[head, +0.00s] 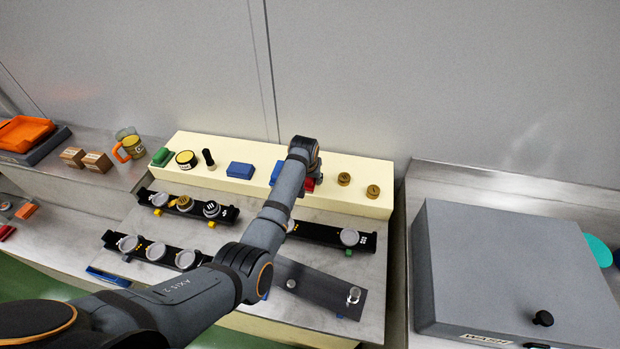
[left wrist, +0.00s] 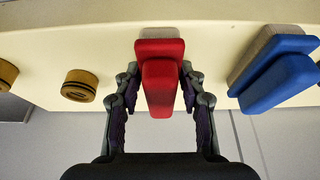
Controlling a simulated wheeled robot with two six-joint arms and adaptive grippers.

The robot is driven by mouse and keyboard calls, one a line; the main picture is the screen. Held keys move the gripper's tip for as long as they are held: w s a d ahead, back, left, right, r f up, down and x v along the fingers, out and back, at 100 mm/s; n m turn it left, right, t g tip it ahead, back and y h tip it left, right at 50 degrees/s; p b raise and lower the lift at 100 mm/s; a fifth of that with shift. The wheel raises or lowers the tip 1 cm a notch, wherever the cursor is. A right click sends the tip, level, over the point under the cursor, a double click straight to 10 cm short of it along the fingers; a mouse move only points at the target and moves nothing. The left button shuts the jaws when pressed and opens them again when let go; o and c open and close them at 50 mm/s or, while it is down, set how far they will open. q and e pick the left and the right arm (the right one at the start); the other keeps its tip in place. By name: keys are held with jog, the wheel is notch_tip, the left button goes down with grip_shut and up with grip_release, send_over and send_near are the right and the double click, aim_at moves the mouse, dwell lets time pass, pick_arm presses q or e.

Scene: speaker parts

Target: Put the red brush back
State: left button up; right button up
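The red brush (left wrist: 162,82) is on the cream raised shelf, with its pale bristle side at the far edge in the left wrist view. In the head view only a bit of the red brush (head: 310,185) shows below my left wrist. My left gripper (left wrist: 161,88) is around the brush, one finger on each side. Narrow gaps seem to show between the fingers and the red handle, so it looks open. In the head view my left gripper (head: 305,168) is over the shelf, its fingertips mostly hidden. My right gripper is not in view.
A blue brush (left wrist: 275,70) is close to the right finger in the left wrist view. Brass knobs (left wrist: 79,86) are on the other side. The cream shelf (head: 220,147) also holds another blue brush (head: 240,170). Black speaker trays (head: 180,207) lie in front; a grey box (head: 510,265) is at right.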

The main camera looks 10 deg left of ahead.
pick_arm(q)
jog(key=shift+o, duration=1.3)
jog(key=shift+w+a, duration=0.1)
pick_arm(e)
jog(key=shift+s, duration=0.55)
pick_arm(q)
jog(key=shift+f, duration=0.1)
jog(key=shift+f+b, duration=0.2)
jog(key=shift+b, duration=0.55)
jog(key=b+v, duration=0.1)
jog(key=v, duration=1)
jog(key=shift+w, duration=0.2)
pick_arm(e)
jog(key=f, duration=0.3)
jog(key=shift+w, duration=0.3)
pick_arm(q)
jog(key=shift+r, duration=0.1)
